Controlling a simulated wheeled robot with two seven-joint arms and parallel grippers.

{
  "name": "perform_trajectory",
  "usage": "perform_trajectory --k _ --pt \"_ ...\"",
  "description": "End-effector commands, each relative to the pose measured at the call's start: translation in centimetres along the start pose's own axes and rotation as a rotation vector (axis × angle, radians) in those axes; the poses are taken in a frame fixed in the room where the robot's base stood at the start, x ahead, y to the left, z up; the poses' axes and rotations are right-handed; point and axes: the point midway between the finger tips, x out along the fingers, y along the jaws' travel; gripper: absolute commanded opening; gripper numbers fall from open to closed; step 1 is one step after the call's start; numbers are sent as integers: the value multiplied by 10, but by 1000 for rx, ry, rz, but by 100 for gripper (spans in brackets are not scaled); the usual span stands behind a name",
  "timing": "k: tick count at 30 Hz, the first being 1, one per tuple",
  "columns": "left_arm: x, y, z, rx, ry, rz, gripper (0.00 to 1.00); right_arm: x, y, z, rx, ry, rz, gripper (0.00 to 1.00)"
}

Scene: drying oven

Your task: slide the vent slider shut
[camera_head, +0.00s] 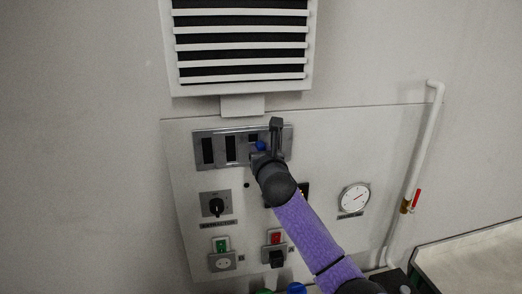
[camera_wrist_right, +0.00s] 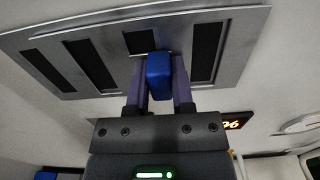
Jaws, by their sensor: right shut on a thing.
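The vent plate (camera_head: 199,152) is a grey metal panel with several dark upright slots, set in the wall board below the louvred grille. It also shows across the top of the right wrist view (camera_wrist_right: 52,38). The blue vent slider knob (camera_wrist_right: 159,75) stands out from the plate at one slot, with dark opening showing above it. In the head view the blue knob (camera_head: 261,146) is partly hidden by my right gripper (camera_head: 268,143). My right gripper is shut on the knob, its fingers on either side of it in the wrist view (camera_wrist_right: 160,88). My left gripper is not in view.
A white louvred grille (camera_head: 242,43) is above the plate. Below are a black rotary switch (camera_head: 216,206), a green switch with socket (camera_head: 222,246), and a red switch (camera_head: 276,239). A round gauge (camera_head: 354,198) and a white pipe (camera_head: 420,150) with a red-handled valve are at right.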

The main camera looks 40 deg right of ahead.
Motion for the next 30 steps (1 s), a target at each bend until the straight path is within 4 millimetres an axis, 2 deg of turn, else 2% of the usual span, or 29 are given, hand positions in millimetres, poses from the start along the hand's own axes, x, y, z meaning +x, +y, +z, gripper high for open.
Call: perform_trajectory --k 7,12,15,23,24,28,30 --pt "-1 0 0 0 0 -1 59 0 3 0 1 0 1 0" --pt "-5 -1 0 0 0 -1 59 0 27 0 1 2 2 0" --pt "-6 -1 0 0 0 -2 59 0 34 0 1 1 1 0" --pt "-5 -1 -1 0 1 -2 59 0 35 0 1 0 2 0" --pt "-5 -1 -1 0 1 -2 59 0 35 0 1 0 2 38" --pt "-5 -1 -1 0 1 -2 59 0 34 0 1 0 2 65" --pt "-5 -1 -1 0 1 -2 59 0 34 0 1 0 1 65"
